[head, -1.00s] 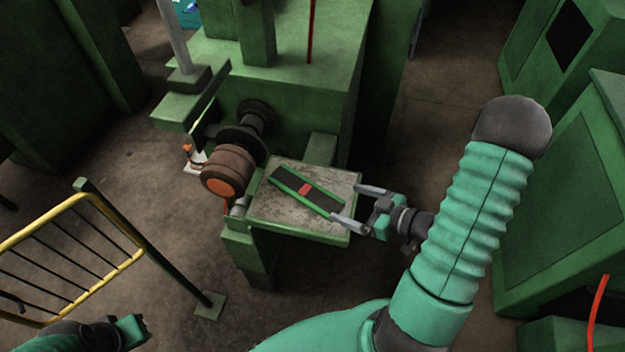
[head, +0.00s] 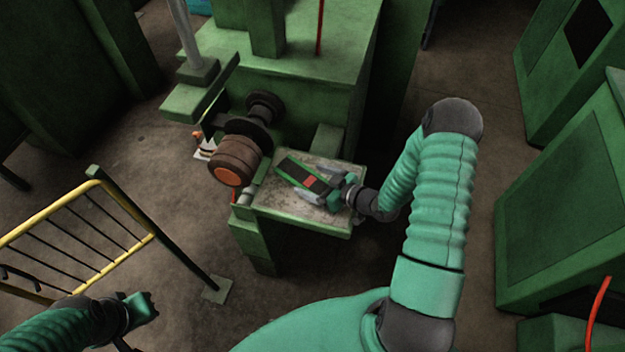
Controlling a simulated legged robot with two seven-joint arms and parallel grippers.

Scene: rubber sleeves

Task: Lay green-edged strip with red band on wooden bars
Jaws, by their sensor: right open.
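The dark strip (head: 289,170) with green edges and a red band lies at a slant on the small grey-topped shelf of the green machine. My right gripper (head: 306,184) is over the shelf at the strip's red band. Its two fingers are spread, and the strip's near end is partly hidden by the gripper. I cannot tell whether the fingers touch the strip. My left gripper (head: 146,306) is low at the left, away from the shelf, and its jaws are too small to judge. No wooden bars can be made out.
The shelf (head: 290,219) juts from the green machine (head: 300,90). A brown roller with an orange end (head: 233,163) stands close to its left. A yellow-framed rack (head: 80,235) is at the left. Green cabinets (head: 560,190) stand at the right, with open floor between.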

